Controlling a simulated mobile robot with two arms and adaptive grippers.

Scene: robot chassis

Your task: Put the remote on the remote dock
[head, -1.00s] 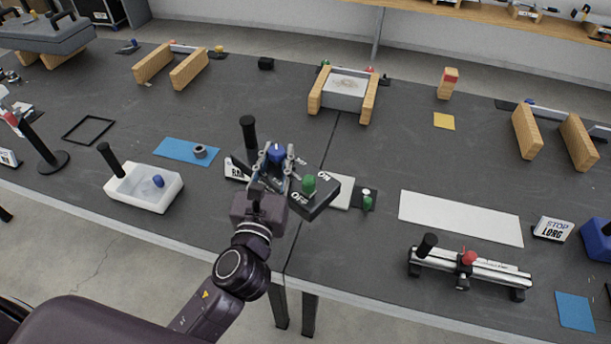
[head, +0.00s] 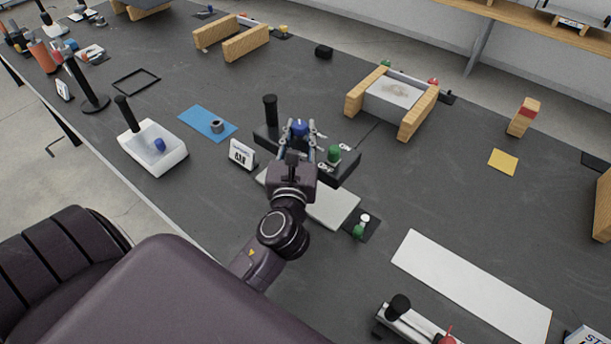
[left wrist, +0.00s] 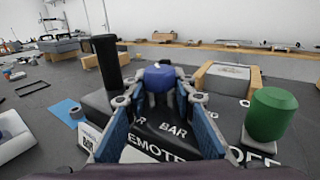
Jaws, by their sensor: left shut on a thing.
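The remote (head: 342,167) is a long dark box with an upright black handle at its left end, a blue knob and a green knob. In the left wrist view, the remote (left wrist: 184,154) carries white lettering, including "REMOTE" and "BAR". My left gripper (head: 299,130) is shut on the blue knob, which shows between its fingers in the left wrist view (left wrist: 159,78). A pale grey plate (head: 333,206), possibly the remote dock, lies in front of the remote, partly behind my wrist. I cannot tell whether the remote is clear of the table. My right gripper is not in view.
A small white sign (head: 242,154) stands left of the remote. A green-knobbed piece (head: 359,229) sits at the plate's right end. A wooden-sided grey block (head: 392,92) stands behind right. A white tray (head: 155,157) and blue mat (head: 203,124) lie left.

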